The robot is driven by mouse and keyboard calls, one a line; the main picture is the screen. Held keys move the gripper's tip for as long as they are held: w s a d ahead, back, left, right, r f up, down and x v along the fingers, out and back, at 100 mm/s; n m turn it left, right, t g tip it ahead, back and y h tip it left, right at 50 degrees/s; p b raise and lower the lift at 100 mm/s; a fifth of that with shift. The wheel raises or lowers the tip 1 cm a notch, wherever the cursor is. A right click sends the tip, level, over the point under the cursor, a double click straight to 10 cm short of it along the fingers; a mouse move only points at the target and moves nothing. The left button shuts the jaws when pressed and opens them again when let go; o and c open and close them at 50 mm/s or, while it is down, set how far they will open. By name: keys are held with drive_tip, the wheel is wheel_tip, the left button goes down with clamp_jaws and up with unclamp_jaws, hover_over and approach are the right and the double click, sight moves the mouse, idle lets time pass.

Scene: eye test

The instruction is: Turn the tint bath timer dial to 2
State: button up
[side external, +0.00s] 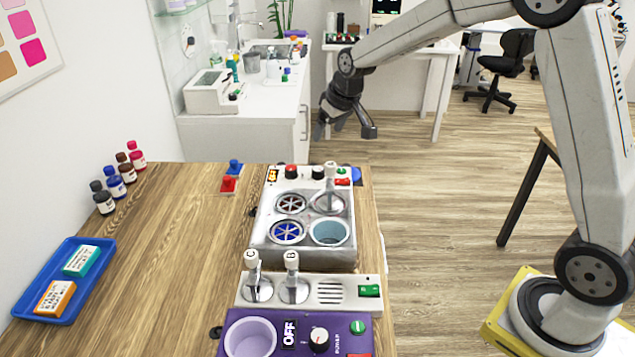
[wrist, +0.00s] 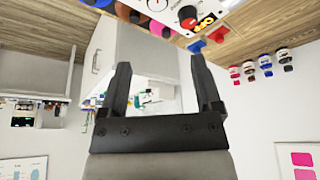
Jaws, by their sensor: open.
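A pale unit with four wells (side external: 258,240), which looks like the tint bath, stands on the wooden bench. Along its far edge are a red-topped dial (side external: 291,171), a black dial (side external: 318,172) and a small orange display (side external: 272,174). The red-topped dial (wrist: 187,12) and display (wrist: 205,22) also show at the top of the wrist view. The dial's setting is too small to read. My gripper (side external: 345,131) is open and empty, in the air beyond the bench's far edge, apart from the dials. Its two fingers (wrist: 160,70) are spread in the wrist view.
The bench's middle left is clear.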

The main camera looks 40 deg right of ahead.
approach(319, 169)
drive_tip(key=f, duration=0.1)
drive_tip(key=shift+w+f, duration=0.25)
drive_tip(key=shift+w, duration=0.1)
drive_tip(key=shift+f, duration=0.15)
drive_tip(key=shift+x, duration=3.75)
drive_tip(key=shift+w, duration=0.1)
clamp_jaws()
